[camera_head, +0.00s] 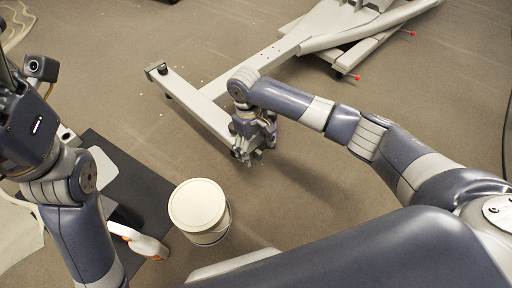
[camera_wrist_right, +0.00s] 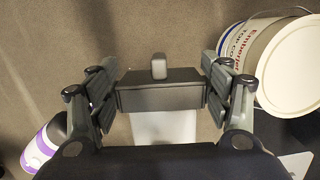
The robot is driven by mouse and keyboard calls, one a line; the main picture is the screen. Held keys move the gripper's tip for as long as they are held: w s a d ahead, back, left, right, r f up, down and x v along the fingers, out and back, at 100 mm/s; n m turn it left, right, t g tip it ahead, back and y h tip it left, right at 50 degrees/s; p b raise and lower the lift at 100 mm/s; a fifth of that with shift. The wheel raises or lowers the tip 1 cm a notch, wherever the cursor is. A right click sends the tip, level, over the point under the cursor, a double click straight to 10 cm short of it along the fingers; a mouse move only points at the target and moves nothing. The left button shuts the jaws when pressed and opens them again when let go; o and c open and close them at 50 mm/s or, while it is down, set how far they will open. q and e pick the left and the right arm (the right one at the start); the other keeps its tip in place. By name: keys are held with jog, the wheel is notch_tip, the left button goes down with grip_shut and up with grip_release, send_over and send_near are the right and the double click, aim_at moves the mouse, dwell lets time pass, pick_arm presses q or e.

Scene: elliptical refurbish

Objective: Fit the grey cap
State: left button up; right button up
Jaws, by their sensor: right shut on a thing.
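My right gripper (camera_head: 246,158) is low over the floor at the near end of the machine's pale foot bar (camera_head: 195,105). In the right wrist view, the fingers of my right gripper (camera_wrist_right: 160,92) are shut on the dark grey cap (camera_wrist_right: 160,98), a block with a small lighter knob on it. The pale end of the foot bar (camera_wrist_right: 165,130) shows right beside the cap; I cannot tell whether they touch or how far the cap is on. In the head view the cap is hidden by the gripper. A similar dark cap (camera_head: 156,70) is on the bar's far end. My left gripper's fingers are out of view.
A white lidded bucket (camera_head: 198,207) stands on the floor near a dark mat (camera_head: 150,180); it also shows in the right wrist view (camera_wrist_right: 290,65). A purple and white container (camera_wrist_right: 42,148) is at that view's left edge. Floor right of the right gripper is clear.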

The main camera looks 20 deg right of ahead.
jog(key=shift+w+a, duration=0.2)
jog(key=shift+w, duration=0.2)
dwell(0.3)
jog(key=o, duration=1.1)
notch_tip(320, 180, up, 12)
jog(key=w, duration=0.1)
jog(key=shift+w+a, duration=0.25)
jog(key=shift+a, duration=0.2)
jog(key=shift+f, duration=0.1)
